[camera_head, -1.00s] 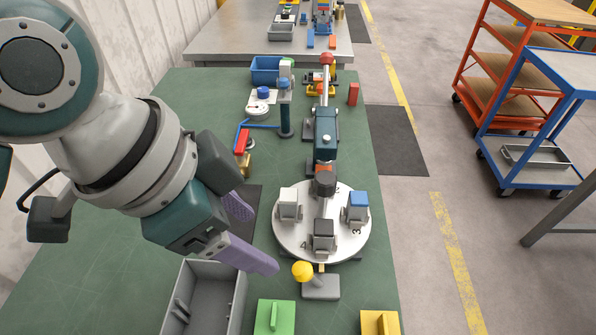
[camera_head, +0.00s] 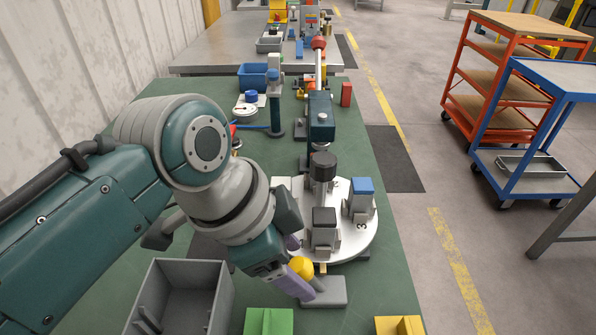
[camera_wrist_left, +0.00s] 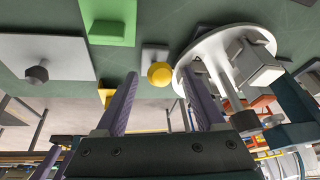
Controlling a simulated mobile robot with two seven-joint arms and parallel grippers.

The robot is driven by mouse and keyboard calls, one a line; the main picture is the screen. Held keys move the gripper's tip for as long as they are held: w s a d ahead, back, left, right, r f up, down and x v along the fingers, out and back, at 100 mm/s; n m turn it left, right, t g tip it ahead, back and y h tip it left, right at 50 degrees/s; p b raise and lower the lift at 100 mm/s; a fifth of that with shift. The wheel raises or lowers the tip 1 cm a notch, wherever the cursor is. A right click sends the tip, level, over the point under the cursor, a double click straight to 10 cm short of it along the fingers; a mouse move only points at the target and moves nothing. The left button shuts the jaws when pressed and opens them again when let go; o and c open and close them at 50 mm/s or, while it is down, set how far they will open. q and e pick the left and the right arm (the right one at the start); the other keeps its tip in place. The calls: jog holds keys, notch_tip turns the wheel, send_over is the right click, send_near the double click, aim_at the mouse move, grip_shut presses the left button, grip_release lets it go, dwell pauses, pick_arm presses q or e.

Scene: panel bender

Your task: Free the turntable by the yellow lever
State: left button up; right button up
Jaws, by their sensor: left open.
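The yellow lever knob (camera_head: 302,267) stands on a grey base (camera_head: 326,292) at the near edge of the round turntable (camera_head: 352,239). The turntable carries dark-topped and blue-topped blocks. My left gripper (camera_head: 293,262) is open, its purple fingers close to the knob in the head view. In the left wrist view the yellow knob (camera_wrist_left: 160,74) shows between and beyond the two open fingers (camera_wrist_left: 160,95), and nothing is held. The turntable (camera_wrist_left: 210,50) lies beside the right finger there. My left wrist hides the turntable's left part in the head view. My right gripper does not show.
A grey open bin (camera_head: 180,300) stands left of the lever. A dark teal press (camera_head: 320,118) stands behind the turntable. The bench's right strip is clear.

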pick_arm(q)
jog(key=shift+d+f, duration=0.15)
jog(key=shift+f, duration=0.2)
jog(key=shift+c, duration=0.4)
grip_shut()
dwell(0.9)
